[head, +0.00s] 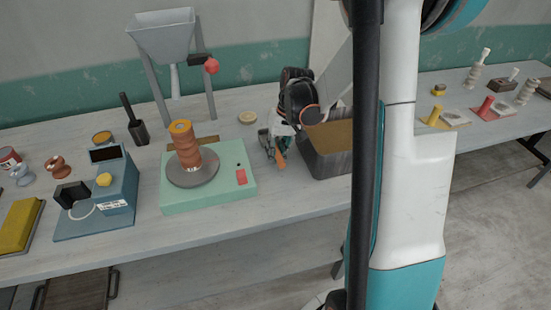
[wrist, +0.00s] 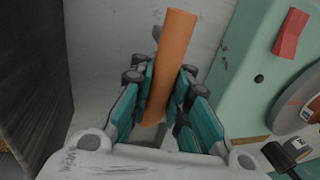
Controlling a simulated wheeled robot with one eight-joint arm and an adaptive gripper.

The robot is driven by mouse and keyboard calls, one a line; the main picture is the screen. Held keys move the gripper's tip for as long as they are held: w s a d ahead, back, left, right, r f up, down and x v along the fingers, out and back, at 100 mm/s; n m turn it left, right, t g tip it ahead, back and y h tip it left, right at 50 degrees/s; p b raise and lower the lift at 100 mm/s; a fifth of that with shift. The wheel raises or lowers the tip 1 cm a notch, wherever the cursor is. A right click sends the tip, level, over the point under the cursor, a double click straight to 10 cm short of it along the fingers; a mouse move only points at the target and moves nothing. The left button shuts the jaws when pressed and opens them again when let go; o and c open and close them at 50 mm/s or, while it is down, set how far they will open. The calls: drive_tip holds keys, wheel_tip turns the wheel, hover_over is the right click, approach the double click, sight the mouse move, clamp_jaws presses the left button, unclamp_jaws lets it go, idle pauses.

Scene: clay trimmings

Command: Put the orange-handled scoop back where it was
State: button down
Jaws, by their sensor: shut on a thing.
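My gripper (head: 274,146) is over the table, between the green wheel base and the dark bin, with its fingers pointing down. In the wrist view my gripper (wrist: 165,105) is shut on the orange handle of the scoop (wrist: 172,60). The orange handle also shows at the fingertips in the head view (head: 281,158). A grey part beside the fingers there looks like the scoop's metal head. Most of the head is hidden by my gripper. I cannot tell whether the scoop touches the table.
A dark bin (head: 330,165) with brown contents stands right of my gripper. Left is the green wheel base (head: 210,190) with a stacked brown pot (head: 190,148). A grey hopper on legs (head: 163,38) stands behind. A small round disc (head: 247,118) lies nearby.

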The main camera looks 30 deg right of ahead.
drive_tip(key=shift+f, duration=0.6)
drive_tip(key=shift+f, duration=0.1)
drive_tip(key=c, duration=1.8)
unclamp_jaws()
drive_tip(key=p+v, duration=0.3)
drive_tip(key=v, duration=0.9)
drive_tip(key=shift+p, duration=0.35)
